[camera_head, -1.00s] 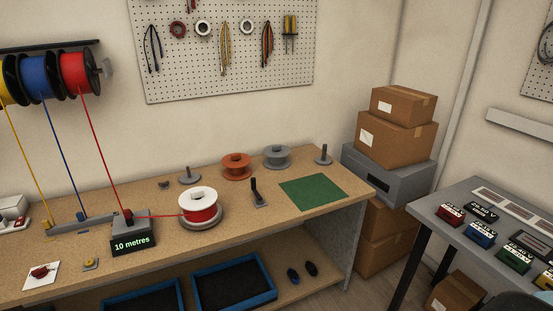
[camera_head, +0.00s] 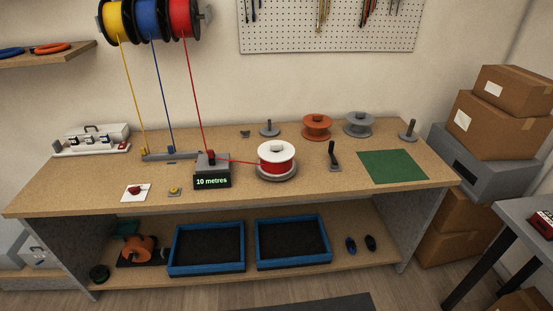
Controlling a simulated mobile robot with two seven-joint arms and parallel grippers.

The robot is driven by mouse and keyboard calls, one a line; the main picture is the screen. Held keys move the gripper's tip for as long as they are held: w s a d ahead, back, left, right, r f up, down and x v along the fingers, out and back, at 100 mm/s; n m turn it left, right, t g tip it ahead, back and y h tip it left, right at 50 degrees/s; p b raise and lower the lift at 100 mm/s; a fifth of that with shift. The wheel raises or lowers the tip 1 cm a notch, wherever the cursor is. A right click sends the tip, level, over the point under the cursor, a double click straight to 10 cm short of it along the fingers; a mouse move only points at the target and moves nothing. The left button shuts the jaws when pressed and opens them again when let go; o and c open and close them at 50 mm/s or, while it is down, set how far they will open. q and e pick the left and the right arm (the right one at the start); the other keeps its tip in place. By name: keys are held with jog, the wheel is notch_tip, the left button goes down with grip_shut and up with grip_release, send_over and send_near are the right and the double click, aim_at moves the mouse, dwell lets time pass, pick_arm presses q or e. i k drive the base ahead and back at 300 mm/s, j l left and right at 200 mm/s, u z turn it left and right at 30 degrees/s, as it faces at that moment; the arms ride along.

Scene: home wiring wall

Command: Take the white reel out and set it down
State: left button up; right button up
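The white reel (camera_head: 277,150) sits on a round grey turntable base (camera_head: 277,174) near the middle of the workbench. Red wire is wound on it. A red wire (camera_head: 236,160) runs from the reel to the grey measuring unit (camera_head: 211,164), whose display reads "10 metres" (camera_head: 212,182). From there the wire goes up to the red spool (camera_head: 184,17) on the wall. Neither of my grippers shows in the head view.
A green mat (camera_head: 393,166) lies bare at the bench's right end. An orange reel (camera_head: 317,126) and a grey reel (camera_head: 359,123) stand behind. A black-handled lever (camera_head: 333,155) stands right of the white reel. Blue trays (camera_head: 292,242) sit on the lower shelf.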

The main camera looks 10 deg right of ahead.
aim_at(278, 156)
jog(key=i+j, duration=0.25)
jog(key=i, duration=0.2)
jog(key=i+j, duration=0.2)
jog(key=i, duration=0.25)
jog(key=i+j+z, duration=0.1)
jog(key=z, duration=1.55)
